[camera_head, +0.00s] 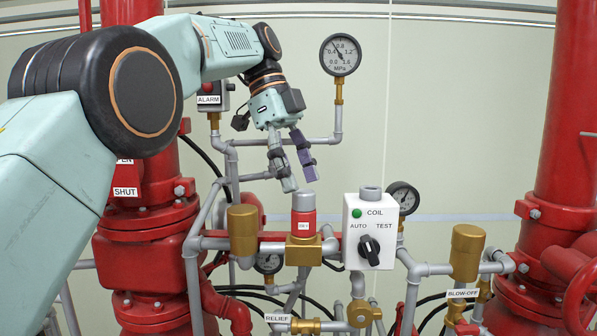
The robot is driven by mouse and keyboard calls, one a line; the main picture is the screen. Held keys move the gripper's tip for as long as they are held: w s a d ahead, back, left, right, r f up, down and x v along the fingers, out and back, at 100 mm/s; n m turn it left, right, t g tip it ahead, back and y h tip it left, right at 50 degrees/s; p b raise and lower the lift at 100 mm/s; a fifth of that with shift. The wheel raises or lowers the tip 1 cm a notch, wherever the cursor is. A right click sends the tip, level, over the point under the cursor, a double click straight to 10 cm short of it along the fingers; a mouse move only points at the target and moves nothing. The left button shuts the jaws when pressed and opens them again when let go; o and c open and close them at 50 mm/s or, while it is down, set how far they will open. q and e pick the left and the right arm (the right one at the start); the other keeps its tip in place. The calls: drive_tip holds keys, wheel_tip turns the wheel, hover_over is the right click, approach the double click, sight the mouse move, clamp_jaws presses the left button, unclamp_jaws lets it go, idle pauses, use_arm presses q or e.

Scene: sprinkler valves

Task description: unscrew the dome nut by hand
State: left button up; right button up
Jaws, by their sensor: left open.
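A grey cylindrical cap (303,201), which looks like the dome nut, sits upright on a red cylinder (302,224) with a small white label. The red cylinder stands on a brass valve body (303,249) in the middle of the pipework. My left gripper (300,186) hangs just above the grey cap, pointing down and tilted slightly. Its two fingers are apart, with nothing seen between them. The fingertips are close to the cap's top; I cannot tell whether they touch it. My right gripper does not show.
A white control box (369,232) with a black knob stands close right of the cap. A brass cylinder (242,230) stands close left. A gauge (340,55) on a grey pipe rises behind. Thick red pipes flank both sides.

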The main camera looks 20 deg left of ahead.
use_arm(q)
drive_tip(key=shift+w+m, duration=0.1)
drive_tip(key=shift+m, duration=0.6)
drive_tip(key=shift+f+b, duration=0.6)
drive_tip(key=shift+f, duration=0.05)
drive_tip(key=shift+f+b, duration=0.65)
drive_tip(key=shift+f, duration=0.2)
drive_tip(key=shift+r, duration=0.1)
